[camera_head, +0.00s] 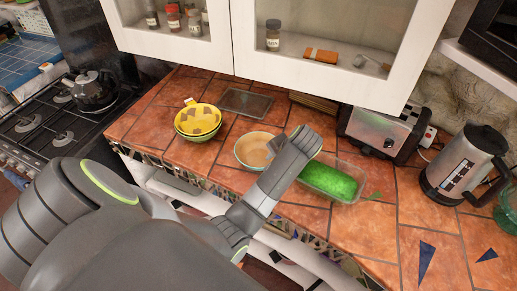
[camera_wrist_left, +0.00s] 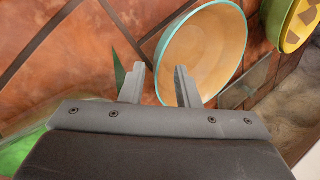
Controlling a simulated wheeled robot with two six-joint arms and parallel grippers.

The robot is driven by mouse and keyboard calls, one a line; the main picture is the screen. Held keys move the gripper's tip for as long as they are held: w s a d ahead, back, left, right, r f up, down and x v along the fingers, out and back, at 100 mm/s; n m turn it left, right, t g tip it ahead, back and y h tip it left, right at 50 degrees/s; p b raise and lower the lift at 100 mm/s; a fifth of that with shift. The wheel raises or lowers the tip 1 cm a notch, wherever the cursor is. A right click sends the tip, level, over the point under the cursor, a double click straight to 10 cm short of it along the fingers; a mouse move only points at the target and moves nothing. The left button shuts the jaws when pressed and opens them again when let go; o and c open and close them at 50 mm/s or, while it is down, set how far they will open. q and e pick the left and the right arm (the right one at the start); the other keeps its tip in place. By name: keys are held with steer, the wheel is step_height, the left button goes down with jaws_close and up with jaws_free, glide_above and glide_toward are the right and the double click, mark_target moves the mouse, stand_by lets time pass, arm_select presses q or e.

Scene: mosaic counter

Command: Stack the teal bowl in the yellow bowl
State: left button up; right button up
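The teal bowl (camera_head: 252,149) stands upright on the tiled counter, with a teal rim and a tan-orange inside; my left gripper hides its right side. It also shows in the left wrist view (camera_wrist_left: 212,50). The yellow bowl (camera_head: 197,118), with brown patches inside, stands to its left and appears to sit in a green-rimmed bowl (camera_head: 199,137). My left gripper (camera_wrist_left: 159,70) is open, its two fingers apart and empty. In the wrist view the teal rim passes between the fingers; I cannot tell if they touch it. My right gripper is not in view.
A clear tray with a green filling (camera_head: 330,181) lies right of the teal bowl. A toaster (camera_head: 380,133) and kettle (camera_head: 465,165) stand further right. A dark flat plate (camera_head: 246,103) lies behind the bowls. Cabinets hang over the back; a stove is left.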

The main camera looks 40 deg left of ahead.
arm_select(q)
steer(key=p+x, duration=0.1)
steer(key=x, duration=0.4)
steer(key=shift+d, duration=0.1)
jaws_close()
steer(key=shift+r, duration=0.1)
